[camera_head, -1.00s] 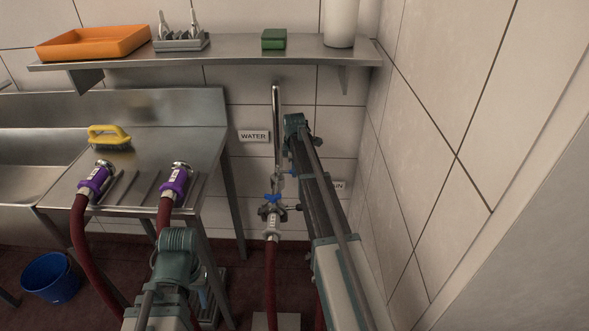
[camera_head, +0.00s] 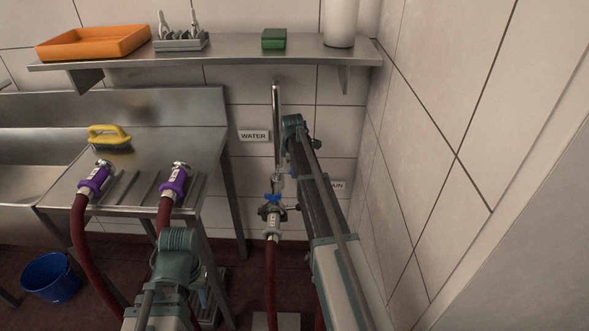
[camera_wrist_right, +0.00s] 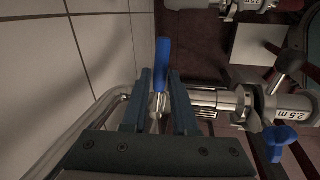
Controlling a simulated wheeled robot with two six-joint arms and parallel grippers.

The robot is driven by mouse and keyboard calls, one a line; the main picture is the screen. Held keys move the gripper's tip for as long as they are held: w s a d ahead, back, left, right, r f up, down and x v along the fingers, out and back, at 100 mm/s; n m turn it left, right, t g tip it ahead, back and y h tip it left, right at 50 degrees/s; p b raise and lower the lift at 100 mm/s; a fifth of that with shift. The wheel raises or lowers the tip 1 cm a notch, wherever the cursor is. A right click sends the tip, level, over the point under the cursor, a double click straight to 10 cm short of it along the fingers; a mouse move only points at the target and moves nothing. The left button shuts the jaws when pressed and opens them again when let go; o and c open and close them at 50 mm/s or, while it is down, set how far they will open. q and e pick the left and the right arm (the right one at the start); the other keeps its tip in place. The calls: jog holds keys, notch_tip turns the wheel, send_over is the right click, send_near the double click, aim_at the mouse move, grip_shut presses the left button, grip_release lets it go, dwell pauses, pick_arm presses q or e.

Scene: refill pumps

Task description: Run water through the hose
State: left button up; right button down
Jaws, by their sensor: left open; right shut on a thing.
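A chrome water pipe (camera_head: 276,125) runs down the wall beside the WATER sign (camera_head: 253,136). A dark red hose (camera_head: 270,280) hangs from a metal coupling (camera_head: 273,222) with a blue wing handle (camera_head: 272,198) below the pipe. In the right wrist view the coupling (camera_wrist_right: 262,108) carries a 2.5 m label. There my right gripper (camera_wrist_right: 160,95) is shut on a blue lever (camera_wrist_right: 163,62), which stands up between its fingers. The right arm partly hides this spot in the head view. My left arm is at bottom centre; its gripper is hidden. Flowing water is not visible.
Two hoses with purple collars (camera_head: 95,183) (camera_head: 174,184) rest on the steel counter (camera_head: 150,135). A yellow brush (camera_head: 109,136) lies behind them. A blue bucket (camera_head: 50,278) stands on the floor. A shelf (camera_head: 225,57) is above; the tiled wall is close at right.

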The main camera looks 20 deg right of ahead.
jog(key=shift+s+a+m+g+h, duration=0.15)
jog(key=shift+s+a+m+g, duration=0.25)
jog(key=shift+a+m, duration=1.6)
jog(key=shift+s+a+m+g+h, duration=0.1)
jog(key=shift+s+a+m+g, duration=0.35)
jog(key=shift+m, duration=2.8)
jog(key=shift+s+a+m+g+h, duration=0.15)
jog(key=shift+a+m+g, duration=0.3)
jog(key=shift+a+m, duration=1.7)
jog(key=shift+d+m, duration=0.5)
jog(key=shift+m, duration=0.1)
jog(key=c, duration=0.7)
grip_release()
